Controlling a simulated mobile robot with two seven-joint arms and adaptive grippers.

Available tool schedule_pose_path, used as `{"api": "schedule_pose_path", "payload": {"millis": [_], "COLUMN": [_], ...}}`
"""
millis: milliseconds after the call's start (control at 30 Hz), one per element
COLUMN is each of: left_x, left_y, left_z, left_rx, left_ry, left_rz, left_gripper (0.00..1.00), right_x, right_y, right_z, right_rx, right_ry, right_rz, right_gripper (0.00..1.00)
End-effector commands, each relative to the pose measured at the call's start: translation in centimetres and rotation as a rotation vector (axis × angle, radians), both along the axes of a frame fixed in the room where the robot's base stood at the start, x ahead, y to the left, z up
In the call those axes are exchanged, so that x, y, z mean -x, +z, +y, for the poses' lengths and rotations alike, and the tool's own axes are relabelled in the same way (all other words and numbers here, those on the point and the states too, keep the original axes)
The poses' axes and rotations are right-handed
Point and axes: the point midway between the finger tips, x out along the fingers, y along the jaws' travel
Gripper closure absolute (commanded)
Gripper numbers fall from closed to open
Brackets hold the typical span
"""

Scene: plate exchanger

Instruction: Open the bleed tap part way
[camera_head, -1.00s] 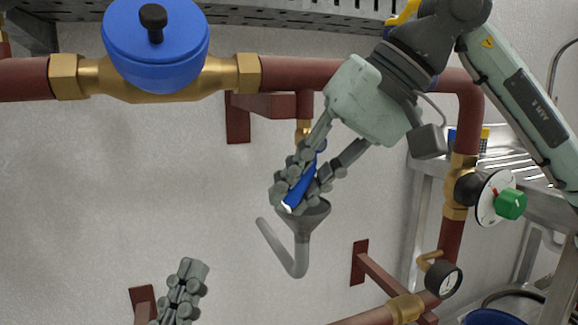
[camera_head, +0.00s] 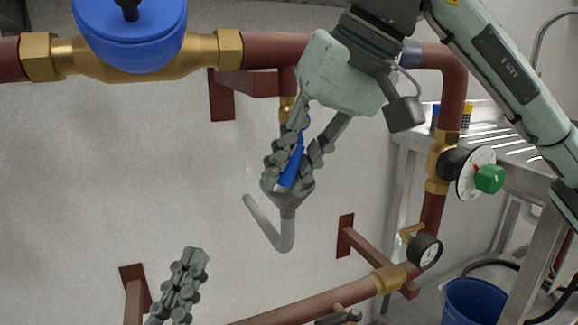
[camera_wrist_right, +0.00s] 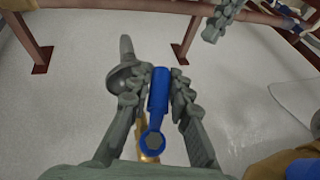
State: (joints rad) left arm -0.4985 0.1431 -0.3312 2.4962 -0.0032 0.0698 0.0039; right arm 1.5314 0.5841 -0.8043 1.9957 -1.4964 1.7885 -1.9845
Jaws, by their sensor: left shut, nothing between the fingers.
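The bleed tap has a blue lever (camera_head: 291,170), on a small brass body (camera_head: 287,108) under the red pipe, above a grey funnel (camera_head: 287,194). My right gripper (camera_head: 295,165) straddles the lever, one finger on each side. In the right wrist view the lever (camera_wrist_right: 158,92) lies between the two fingers (camera_wrist_right: 160,88), very close to both; whether they press on it I cannot tell. The funnel (camera_wrist_right: 126,77) is beside the left-hand finger there. My left gripper (camera_head: 183,283) is shut and empty, low against the wall.
A large blue-topped brass valve (camera_head: 130,35) sits on the upper pipe. At right are a green knob with dial (camera_head: 489,178), a pressure gauge (camera_head: 425,251), a metal sink (camera_head: 510,135) and a blue bucket (camera_head: 475,300). Red wall brackets (camera_head: 346,236) stand out below.

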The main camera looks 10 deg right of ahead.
Motion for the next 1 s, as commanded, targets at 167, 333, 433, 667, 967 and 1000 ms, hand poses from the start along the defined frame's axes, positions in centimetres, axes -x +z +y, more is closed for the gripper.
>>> {"api": "schedule_pose_path", "payload": {"millis": [167, 333, 433, 667, 967, 1000], "left_x": [0.0, 0.0, 0.0, 0.0, 0.0, 0.0], "left_y": [0.0, 0.0, 0.0, 0.0, 0.0, 0.0], "left_z": [0.0, 0.0, 0.1, 0.0, 0.0, 0.0], "left_rx": [0.0, 0.001, -0.002, -0.001, 0.0, 0.0], "left_ry": [0.0, 0.0, 0.001, 0.001, 0.0, 0.0], "left_rz": [-0.001, -0.002, -0.001, -0.002, -0.001, -0.001], "left_gripper": [1.0, 1.0, 1.0, 1.0, 1.0, 1.0], "right_x": [0.0, 0.0, 0.0, 0.8, 2.5, 2.6], "right_y": [0.0, 0.0, 0.1, 2.8, 8.2, 8.8], "right_z": [0.0, 0.0, -0.1, -1.3, -3.9, -4.1], "right_rx": [-0.001, -0.001, -0.001, -0.003, -0.003, -0.002], "right_ry": [0.0, -0.001, -0.001, -0.003, 0.0, -0.002], "right_rz": [0.0, 0.001, 0.001, -0.005, -0.002, -0.002], "right_gripper": [0.61, 0.61, 0.61, 0.61, 0.61, 0.61]}}
